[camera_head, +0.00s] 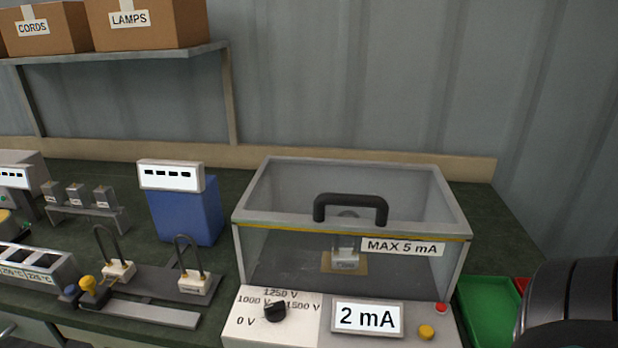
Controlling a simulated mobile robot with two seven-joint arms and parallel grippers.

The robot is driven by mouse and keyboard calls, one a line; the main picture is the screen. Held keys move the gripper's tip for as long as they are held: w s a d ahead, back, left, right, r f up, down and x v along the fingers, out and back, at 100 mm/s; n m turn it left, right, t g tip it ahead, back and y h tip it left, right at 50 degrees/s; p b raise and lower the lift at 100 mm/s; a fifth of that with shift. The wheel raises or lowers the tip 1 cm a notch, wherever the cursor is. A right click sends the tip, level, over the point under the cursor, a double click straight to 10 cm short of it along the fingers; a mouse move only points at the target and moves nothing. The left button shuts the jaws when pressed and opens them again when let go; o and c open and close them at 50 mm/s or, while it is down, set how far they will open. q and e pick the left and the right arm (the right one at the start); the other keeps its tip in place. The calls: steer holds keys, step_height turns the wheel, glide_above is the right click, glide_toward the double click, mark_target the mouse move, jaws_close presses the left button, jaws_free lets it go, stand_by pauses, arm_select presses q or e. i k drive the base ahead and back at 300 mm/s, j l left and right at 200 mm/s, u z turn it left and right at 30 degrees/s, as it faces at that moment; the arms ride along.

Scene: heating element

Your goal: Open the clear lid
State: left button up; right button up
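The clear lid (290,190) lies shut on top of a see-through box with a grey frame (240,250), right of the middle of the head view. A black bar handle (350,199) stands up from the lid. Inside the box, a heating element (345,258) with a small white base sits on a tan pad, seen through the clear walls. Neither of my grippers shows. A black ribbed part of my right arm (572,300) fills the lower right corner, right of the box and apart from it.
A control panel with a knob (275,311) and a display (367,318) is in front of the box. A green tray (488,305) is to its right. A blue meter (184,210) and heating elements on a stand are to its left. A shelf with boxes hangs at upper left.

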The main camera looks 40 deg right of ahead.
mark_target(380, 225)
steer(key=z, duration=1.55)
steer(key=k+l+u, duration=0.15)
steer(key=u, duration=0.25)
steer(key=k+l+u, duration=0.15)
steer(key=u, duration=0.25)
steer(key=l, duration=0.1)
